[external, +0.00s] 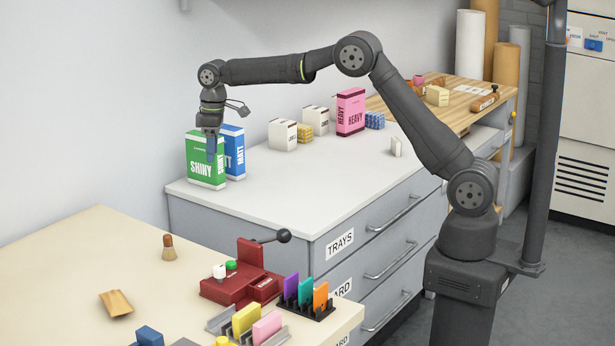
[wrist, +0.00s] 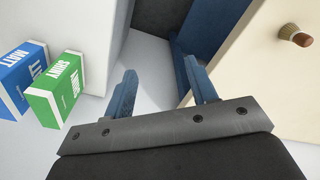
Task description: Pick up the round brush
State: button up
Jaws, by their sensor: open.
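The round brush (external: 168,247) stands upright on the cream table at the lower left, a small brown handle above pale bristles. It also shows near the top right corner of the wrist view (wrist: 294,35). My gripper (external: 211,158) is open and points down, well above and to the right of the brush in the external view. In the wrist view my gripper (wrist: 160,86) has its two blue fingers apart with nothing between them. The brush lies outside the fingers, to their right.
A green SHINY box (external: 206,170) and a blue MATT box (external: 234,150) stand on the grey cabinet (external: 270,195), behind my gripper. The cream table (external: 60,270) also holds a red press (external: 240,285), colored cards in racks and a wooden piece (external: 115,303). Space around the brush is clear.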

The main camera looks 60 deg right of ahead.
jog(key=s+a+r+n, duration=0.1)
jog(key=s+a, duration=0.1)
jog(key=a, duration=0.4)
jog(key=s+a+r+n, duration=0.1)
jog(key=s+a, duration=0.1)
jog(key=a, duration=0.5)
jog(key=n, duration=0.2)
send_near(168, 235)
jog(key=shift+y, duration=0.4)
jog(key=f, duration=0.6)
jog(key=shift+w+d+f, duration=0.15)
jog(key=shift+d+f, duration=0.05)
jog(key=shift+d, duration=0.15)
jog(key=shift+w+a+f, duration=0.1)
jog(key=shift+a+f, duration=0.1)
jog(key=shift+f, duration=0.65)
jog(key=shift+a+f, duration=0.25)
jog(key=shift+f, duration=0.65)
jog(key=shift+w+a+f, duration=0.1)
jog(key=shift+a+f, duration=0.1)
jog(key=shift+f, duration=0.65)
jog(key=c, duration=1)
